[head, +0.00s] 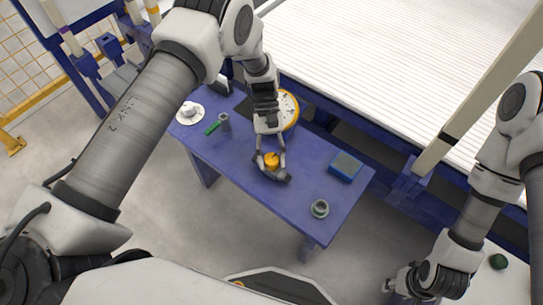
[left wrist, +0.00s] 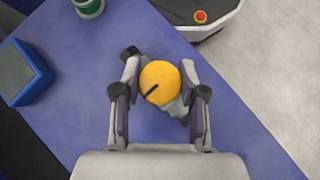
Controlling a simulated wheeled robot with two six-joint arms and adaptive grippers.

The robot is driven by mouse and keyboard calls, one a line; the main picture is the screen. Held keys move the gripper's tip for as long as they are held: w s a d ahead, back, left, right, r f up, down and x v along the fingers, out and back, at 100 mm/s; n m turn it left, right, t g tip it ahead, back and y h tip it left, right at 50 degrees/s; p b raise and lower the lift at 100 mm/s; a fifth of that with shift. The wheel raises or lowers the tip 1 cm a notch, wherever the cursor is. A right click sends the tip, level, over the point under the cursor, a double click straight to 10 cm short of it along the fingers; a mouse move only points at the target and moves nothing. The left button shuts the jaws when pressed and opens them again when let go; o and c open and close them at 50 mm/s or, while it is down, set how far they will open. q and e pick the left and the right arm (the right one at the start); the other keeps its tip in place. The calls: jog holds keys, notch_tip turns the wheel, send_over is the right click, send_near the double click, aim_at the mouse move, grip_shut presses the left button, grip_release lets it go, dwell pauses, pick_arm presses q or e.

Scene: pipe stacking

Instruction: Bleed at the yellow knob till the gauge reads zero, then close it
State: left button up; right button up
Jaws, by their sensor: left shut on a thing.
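The yellow knob (head: 272,158) stands on a grey fitting on the blue table. In the left wrist view the knob (left wrist: 160,82) is round, with a black pointer line toward the lower left. My left gripper (head: 270,161) is shut on the knob, one finger on each side of it. The gauge (head: 291,108) has a white dial and yellow rim; my left arm covers part of it, and its reading is too small to tell. My right gripper (head: 398,287) is low at the bottom right, away from the table; its fingers are unclear.
On the blue table (head: 225,153) are a blue box (head: 345,166), a grey-green round fitting (head: 320,208), a white flanged piece (head: 189,113), a green strip (head: 212,128) and a grey cylinder (head: 225,122). A large ribbed white surface (head: 400,60) lies behind. The table front is clear.

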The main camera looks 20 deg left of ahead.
dwell(0.5)
pick_arm(q)
jog(key=o, duration=1.1)
jog(key=shift+o, duration=0.2)
jog(key=v, duration=1.2)
